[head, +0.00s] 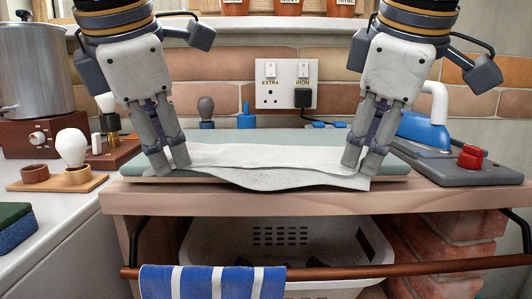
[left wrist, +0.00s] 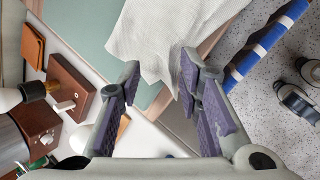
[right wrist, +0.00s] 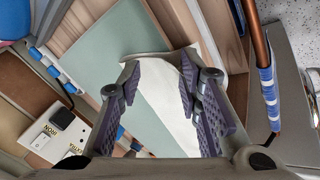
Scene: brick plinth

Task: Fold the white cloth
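The white cloth (head: 280,160) lies on the green pad (head: 240,137) between my grippers in the head view. An edge or crease runs across it, and its front part hangs past the pad's front edge. My left gripper (head: 168,163) is at the cloth's left end, fingertips apart; the left wrist view shows the cloth (left wrist: 165,35) reaching between and beyond the tips. My right gripper (head: 362,161) is at the right end, fingertips also apart, with the cloth (right wrist: 165,95) between them in the right wrist view. Whether either fingertip touches the cloth is unclear.
A blue and white iron (head: 424,132) rests on a grey base with a red knob (head: 470,157) at right. A wooden holder (head: 75,178) and steel pot (head: 36,68) stand at left.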

